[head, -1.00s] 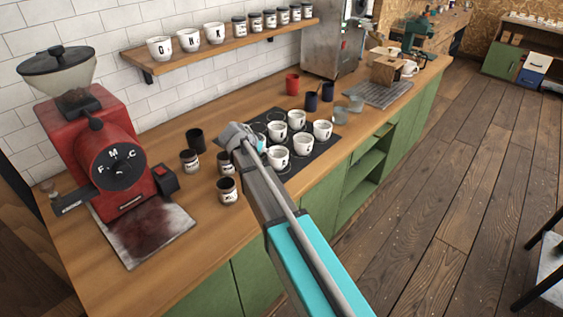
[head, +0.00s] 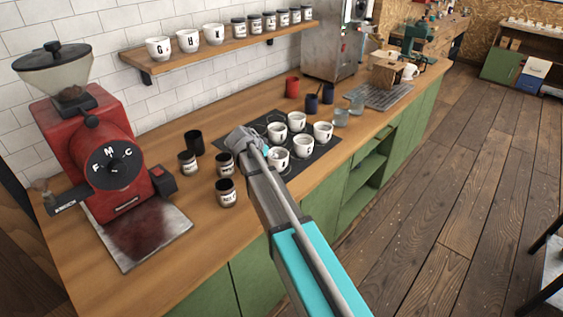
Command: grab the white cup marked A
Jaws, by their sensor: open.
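Several white cups stand upright on a black mat (head: 322,149) on the wooden counter. They include a back cup (head: 297,122), a left cup (head: 277,133), a right cup (head: 323,131), a middle cup (head: 303,147) and a front cup (head: 278,159). Their dark marks are too small to read, so I cannot tell which is A. My gripper (head: 246,141) is at the left edge of the mat, left of the cups. It is open, its fingers are mostly hidden behind my wrist, and I see nothing held. My arm covers part of the mat.
Dark labelled jars (head: 226,192) and a black cup (head: 194,142) stand left of my arm. A red grinder (head: 98,150) is farther left. A red cup (head: 292,87), dark blue cups (head: 312,103) and glasses (head: 341,117) stand behind the mat. A wall shelf (head: 225,45) holds cups and jars.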

